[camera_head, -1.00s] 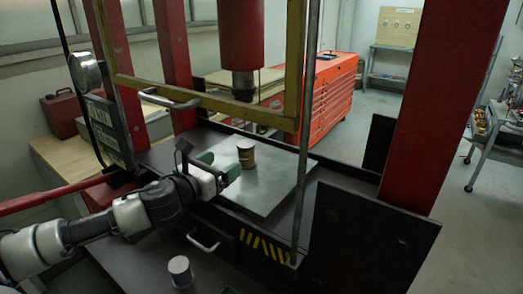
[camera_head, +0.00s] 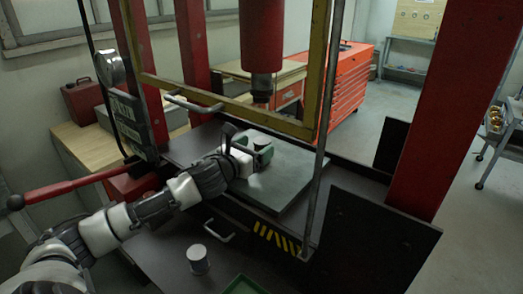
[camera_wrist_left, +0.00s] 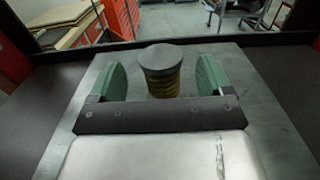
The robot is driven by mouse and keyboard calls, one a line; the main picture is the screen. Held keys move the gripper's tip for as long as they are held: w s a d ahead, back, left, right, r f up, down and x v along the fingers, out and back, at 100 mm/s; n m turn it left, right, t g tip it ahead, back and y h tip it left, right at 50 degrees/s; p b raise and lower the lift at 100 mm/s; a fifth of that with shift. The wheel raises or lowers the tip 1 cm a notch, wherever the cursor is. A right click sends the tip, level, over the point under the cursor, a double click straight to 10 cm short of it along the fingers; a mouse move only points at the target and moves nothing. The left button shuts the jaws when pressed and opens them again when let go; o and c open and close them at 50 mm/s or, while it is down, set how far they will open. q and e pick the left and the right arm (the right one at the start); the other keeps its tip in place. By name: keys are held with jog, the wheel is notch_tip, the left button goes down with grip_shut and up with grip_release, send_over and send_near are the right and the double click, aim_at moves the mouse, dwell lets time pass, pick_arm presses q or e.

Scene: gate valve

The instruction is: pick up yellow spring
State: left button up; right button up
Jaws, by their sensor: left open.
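The yellow spring (camera_wrist_left: 164,82) stands upright on a grey metal plate (camera_wrist_left: 75,130) under a dark round cap (camera_wrist_left: 161,60). In the left wrist view it sits between the two green fingers of my left gripper (camera_wrist_left: 160,80), toward their far end, with gaps on both sides. My left gripper also shows in the head view (camera_head: 262,150), low over the plate (camera_head: 290,185) inside the press; there it hides the spring. The gripper is open and holds nothing. My right gripper is not in view.
The red press ram (camera_head: 262,40) hangs above the plate. A yellow-framed guard (camera_head: 225,108) and a thin grey rod (camera_head: 322,130) stand close to my left arm. A small capped cylinder (camera_head: 197,259) stands on the dark front table near a green tray (camera_head: 243,287).

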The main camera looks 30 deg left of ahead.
aim_at(262, 140)
pick_arm(q)
jog(key=w+p, duration=0.1)
jog(key=w, duration=0.2)
jog(key=shift+w+d, duration=0.1)
jog(key=shift+d, duration=0.1)
jog(key=c, duration=1.2)
jog(key=shift+r, duration=0.1)
jog(key=shift+c, duration=0.6)
jog(key=shift+r, duration=0.1)
